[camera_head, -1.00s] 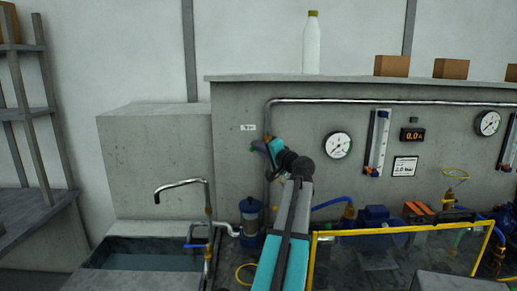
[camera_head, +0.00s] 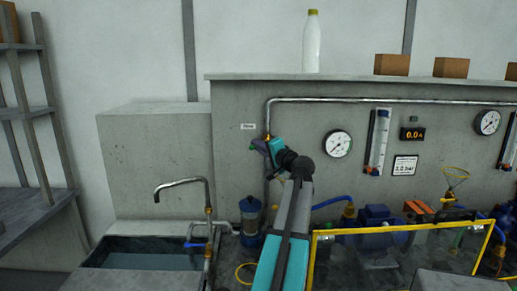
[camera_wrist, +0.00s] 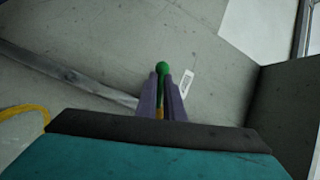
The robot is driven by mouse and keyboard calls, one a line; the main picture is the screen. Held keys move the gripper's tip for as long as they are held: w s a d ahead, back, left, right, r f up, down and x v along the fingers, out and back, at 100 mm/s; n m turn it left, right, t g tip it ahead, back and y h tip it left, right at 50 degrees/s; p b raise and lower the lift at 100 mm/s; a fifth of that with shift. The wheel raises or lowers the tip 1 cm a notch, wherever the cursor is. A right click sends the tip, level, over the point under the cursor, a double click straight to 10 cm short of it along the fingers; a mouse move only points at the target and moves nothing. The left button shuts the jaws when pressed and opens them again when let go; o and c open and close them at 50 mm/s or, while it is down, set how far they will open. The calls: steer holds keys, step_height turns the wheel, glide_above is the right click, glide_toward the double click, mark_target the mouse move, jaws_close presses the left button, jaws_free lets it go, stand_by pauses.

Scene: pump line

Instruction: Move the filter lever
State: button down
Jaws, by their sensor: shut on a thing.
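The filter lever shows in the wrist view as a green rounded tip (camera_wrist: 162,68) sticking out between two purple fingers. My gripper (camera_wrist: 161,92) is shut on it, with a finger on each side. A bit of yellow shows lower between the fingers. In the head view my gripper (camera_head: 260,145) is up against the grey wall, by the vertical pipe and just below a small white label (camera_head: 248,126). The lever itself is mostly hidden there by the gripper. The blue-capped filter (camera_head: 250,216) stands upright below, apart from the gripper.
A sink (camera_head: 150,255) with a tap (camera_head: 182,183) is at the left. A round gauge (camera_head: 338,144) and a flow tube (camera_head: 377,142) are on the wall to the right. A yellow frame (camera_head: 400,229) stands in front of the blue pump (camera_head: 374,216). A metal pipe (camera_head: 370,101) runs along the wall above.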

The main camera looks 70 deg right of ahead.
steer(key=shift+f+b, duration=0.15)
steer(key=shift+b, duration=0.15)
steer(key=shift+r+m+t+h+b, duration=0.3)
steer(key=shift+m+h+b, duration=0.2)
steer(key=shift+m+b, duration=0.7)
steer(key=shift+r+m+t+b, duration=0.3)
steer(key=shift+r+m+b, duration=0.1)
steer(key=shift+b, duration=0.2)
steer(key=shift+h, duration=0.4)
steer(key=c, duration=1.9)
jaws_free()
steer(key=shift+o, duration=0.2)
steer(key=shift+s, duration=0.1)
steer(key=b+v, duration=0.1)
steer(key=v, duration=1.2)
steer(key=shift+s+a, duration=0.25)
steer(key=shift+s, duration=0.05)
steer(key=shift+r, duration=0.1)
